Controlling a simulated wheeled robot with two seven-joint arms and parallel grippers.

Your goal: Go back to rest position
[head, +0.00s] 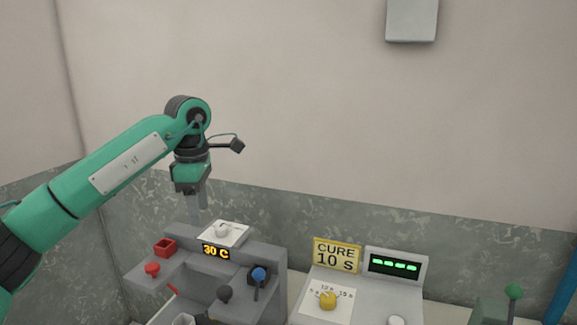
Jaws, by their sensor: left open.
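The machine (270,289) has a "30 C" display (216,252) and a white plate with a round knob (223,231) on top. My right gripper is not in view.
The machine also carries a red box (165,247), a red button (152,268), and black and blue knobs. To its right are a yellow "CURE 10 S" sign (337,256), a yellow dial (328,299) and a green-lit panel (395,265). A wall stands behind.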

